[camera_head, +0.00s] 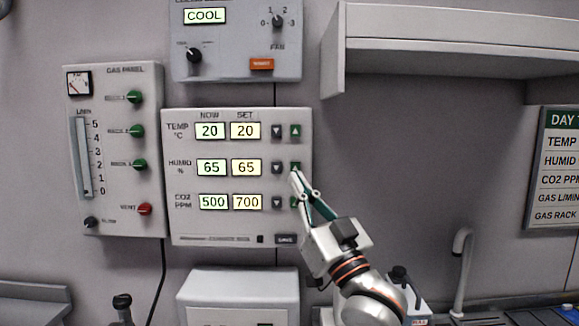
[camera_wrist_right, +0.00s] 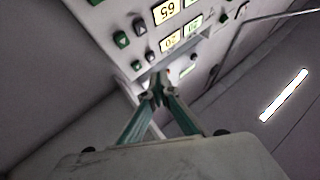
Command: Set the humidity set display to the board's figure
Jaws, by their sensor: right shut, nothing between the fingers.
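The humidity set display (camera_head: 246,167) reads 65 on the white control panel (camera_head: 238,243). The humidity now display (camera_head: 211,167) beside it also reads 65. To its right are a dark down button (camera_head: 277,168) and a green up button (camera_head: 296,165). My right gripper (camera_head: 296,174) is shut and empty, its fingertips at the up button and partly covering it; I cannot tell whether they touch. The wrist view shows the closed fingertips (camera_wrist_right: 157,88) near the panel. The board (camera_head: 558,165) is cut off at the right edge, its figures out of frame. My left gripper is not in view.
The CO2 up button (camera_head: 294,202) lies just below, close to my fingers; the temperature up button (camera_head: 295,131) is above. A gas panel (camera_head: 116,78) stands left, a cooling unit (camera_head: 235,65) above, and a shelf (camera_head: 450,30) juts out upper right.

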